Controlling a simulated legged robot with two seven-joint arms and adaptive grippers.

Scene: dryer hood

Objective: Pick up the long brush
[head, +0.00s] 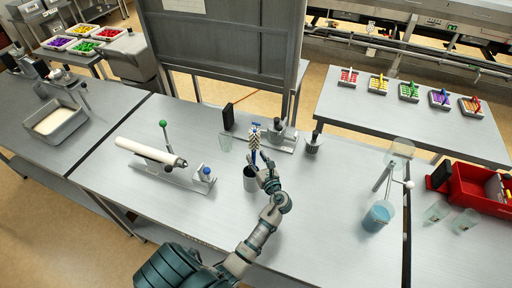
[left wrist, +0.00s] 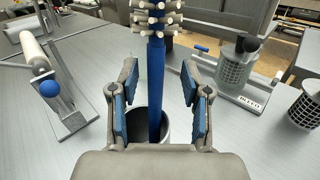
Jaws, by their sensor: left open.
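The long brush (left wrist: 156,75) has a blue handle and pale bristle pegs at its top. It stands upright in a grey metal cup (head: 250,182) on the middle table; its upper part also shows in the head view (head: 255,138). My left gripper (left wrist: 160,108) is open, with its blue-padded fingers on either side of the handle just above the cup. The handle shows apart from both fingers. In the head view my left gripper (head: 266,172) is at the cup's right side. The handle's lower end is hidden inside the cup. My right gripper is not in view.
A stand with a white roller (head: 150,151) lies left of the cup. A metal fixture (head: 283,138) and a mesh cup (head: 313,145) stand behind to the right. A blue-filled beaker (head: 378,216) and a red bin (head: 475,186) are at the right. The table's front right is clear.

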